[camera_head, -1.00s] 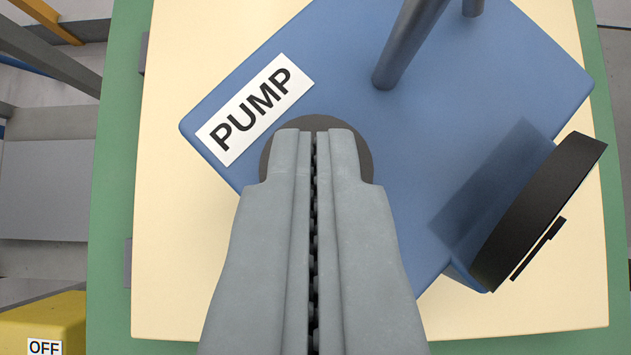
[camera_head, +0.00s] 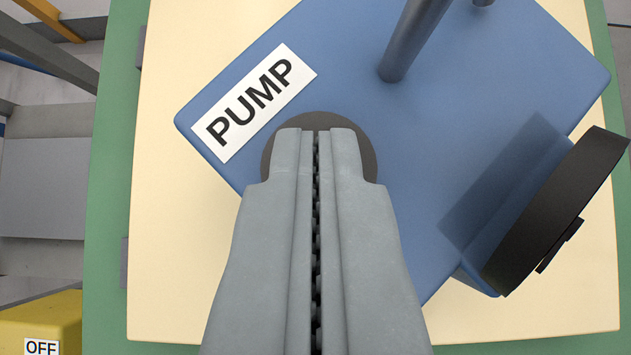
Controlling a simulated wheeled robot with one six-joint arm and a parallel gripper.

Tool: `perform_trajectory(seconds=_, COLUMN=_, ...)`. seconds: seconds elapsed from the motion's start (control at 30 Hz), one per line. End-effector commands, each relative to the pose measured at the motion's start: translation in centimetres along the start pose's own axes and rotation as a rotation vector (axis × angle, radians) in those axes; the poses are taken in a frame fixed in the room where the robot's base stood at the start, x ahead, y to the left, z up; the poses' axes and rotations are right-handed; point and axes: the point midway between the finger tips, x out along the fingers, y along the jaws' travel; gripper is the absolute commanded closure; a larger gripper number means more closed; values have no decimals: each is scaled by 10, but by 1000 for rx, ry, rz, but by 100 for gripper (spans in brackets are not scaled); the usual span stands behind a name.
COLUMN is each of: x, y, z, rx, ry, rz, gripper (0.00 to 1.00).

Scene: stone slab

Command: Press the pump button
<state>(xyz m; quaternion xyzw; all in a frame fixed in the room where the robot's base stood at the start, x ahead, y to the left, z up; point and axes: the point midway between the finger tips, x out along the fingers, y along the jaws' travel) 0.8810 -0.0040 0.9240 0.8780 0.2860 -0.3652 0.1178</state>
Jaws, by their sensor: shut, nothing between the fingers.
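A blue box (camera_head: 440,130) carries a white label (camera_head: 254,102) reading PUMP. Beside the label is a round dark grey disc, the pump button (camera_head: 318,119), on the box's top face. My gripper (camera_head: 316,132) is shut and empty, with its fingertips in front of the button. The fingers hide the middle and lower part of the button; its rim shows above and on both sides. I cannot tell whether the fingertips touch it.
A dark rod (camera_head: 412,40) stands up from the box. A black wheel-like disc (camera_head: 555,212) sticks out at the right. The box is on a cream slab (camera_head: 165,240) with a green border (camera_head: 108,200). A yellow block (camera_head: 45,318) labelled OFF is at lower left.

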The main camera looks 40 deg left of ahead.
Motion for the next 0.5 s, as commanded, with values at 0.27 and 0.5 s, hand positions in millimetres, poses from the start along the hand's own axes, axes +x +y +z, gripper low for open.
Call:
perform_trajectory(seconds=0.27, x=-44, y=-7, z=-24, rx=-2, ry=5, rz=6, gripper=100)
perform_trajectory(seconds=0.5, x=-90, y=-7, z=-24, rx=-1, ry=6, rz=6, gripper=100)
